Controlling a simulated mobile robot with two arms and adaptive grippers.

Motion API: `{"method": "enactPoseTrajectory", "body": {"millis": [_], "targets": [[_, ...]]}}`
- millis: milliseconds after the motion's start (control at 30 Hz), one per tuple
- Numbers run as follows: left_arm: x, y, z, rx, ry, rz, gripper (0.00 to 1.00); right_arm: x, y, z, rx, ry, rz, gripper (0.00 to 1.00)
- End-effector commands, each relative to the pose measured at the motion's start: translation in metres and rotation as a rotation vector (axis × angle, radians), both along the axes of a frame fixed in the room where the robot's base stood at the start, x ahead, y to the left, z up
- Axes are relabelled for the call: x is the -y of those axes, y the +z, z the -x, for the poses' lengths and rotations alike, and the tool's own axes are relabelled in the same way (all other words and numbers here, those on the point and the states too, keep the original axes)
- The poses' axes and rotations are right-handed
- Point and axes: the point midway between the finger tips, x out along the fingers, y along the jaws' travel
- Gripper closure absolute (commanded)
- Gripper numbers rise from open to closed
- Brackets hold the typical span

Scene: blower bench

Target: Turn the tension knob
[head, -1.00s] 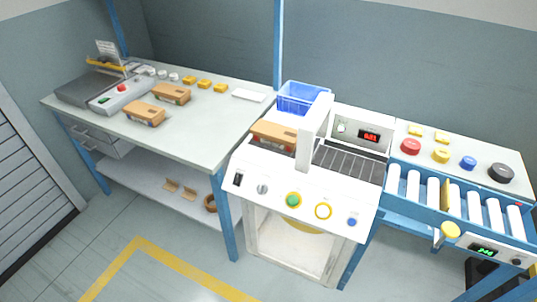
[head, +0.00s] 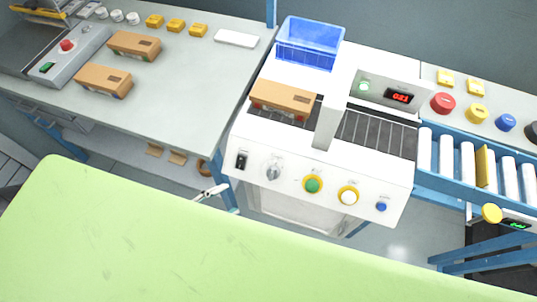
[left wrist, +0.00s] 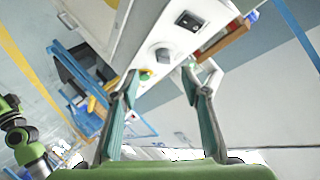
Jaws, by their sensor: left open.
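A grey knob (head: 273,168) sits on the sloped white front panel (head: 245,190) of the machine, between a black rocker switch (head: 241,160) and a green button with a yellow ring (head: 313,184). No readable label shows which control is the tension knob. My left gripper (head: 220,197) is below and left of this knob in the head view, mostly hidden by my large green arm. In the left wrist view, my open left gripper (left wrist: 160,76) is empty, its fingers to either side of the grey knob (left wrist: 163,56), which appears just beyond the tips. Contact cannot be told. My right gripper is not seen.
A white upright post (head: 328,125) and a brown box (head: 283,97) stand on the machine, with a blue bin (head: 306,54) behind. A white button (head: 348,196) and blue button (head: 381,207) share the panel. A roller conveyor (head: 468,160) is at right.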

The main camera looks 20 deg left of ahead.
Motion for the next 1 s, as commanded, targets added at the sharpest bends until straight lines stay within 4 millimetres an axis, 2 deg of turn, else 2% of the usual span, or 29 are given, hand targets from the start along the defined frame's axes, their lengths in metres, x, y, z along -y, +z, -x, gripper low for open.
{"method": "enactPoseTrajectory", "body": {"millis": [33, 167, 500, 800, 1000], "targets": [[0.005, 0.008, 0.001, 0.015, -0.016, 0.006, 0.58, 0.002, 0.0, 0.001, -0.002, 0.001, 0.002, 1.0], [0.011, 0.015, -0.003, 0.031, -0.026, 0.01, 0.58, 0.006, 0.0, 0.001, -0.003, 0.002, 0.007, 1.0], [0.035, 0.001, -0.042, 0.031, -0.024, 0.009, 0.58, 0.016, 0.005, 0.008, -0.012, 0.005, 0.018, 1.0], [0.061, -0.014, -0.083, 0.03, -0.023, 0.009, 0.58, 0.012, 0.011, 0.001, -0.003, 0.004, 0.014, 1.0], [0.074, -0.022, -0.102, 0.028, -0.022, 0.009, 0.58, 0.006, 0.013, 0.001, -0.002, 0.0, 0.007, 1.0]]}}
